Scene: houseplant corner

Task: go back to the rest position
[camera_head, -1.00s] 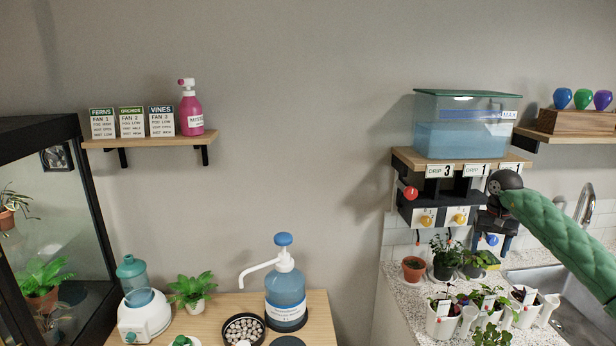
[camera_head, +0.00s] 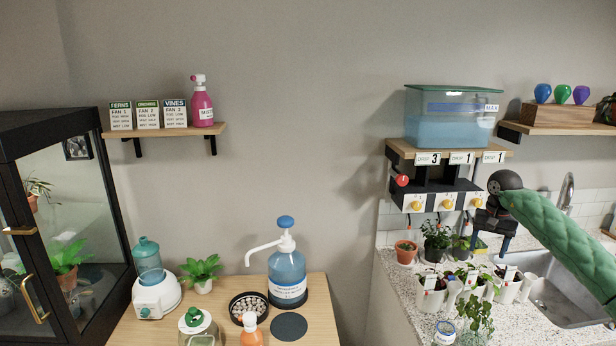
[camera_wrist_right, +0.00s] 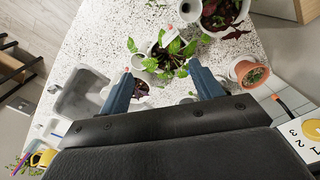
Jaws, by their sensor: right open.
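My right arm, in a green padded sleeve, comes in from the right in the head view. My right gripper (camera_head: 498,240) hangs near the right end of the valve unit, above the counter. In the right wrist view its two blue fingers (camera_wrist_right: 165,88) stand wide apart, with nothing between them that they grip. Potted plants lie below and beyond the fingers. My left gripper does not show in either view.
A valve unit (camera_head: 440,202) with yellow knobs and a red lever is under the water tank (camera_head: 450,120). White pots (camera_head: 430,295) stand on the speckled counter close below the gripper. A sink (camera_head: 560,300) is at right. A pump bottle (camera_head: 287,270) stands on the wooden table.

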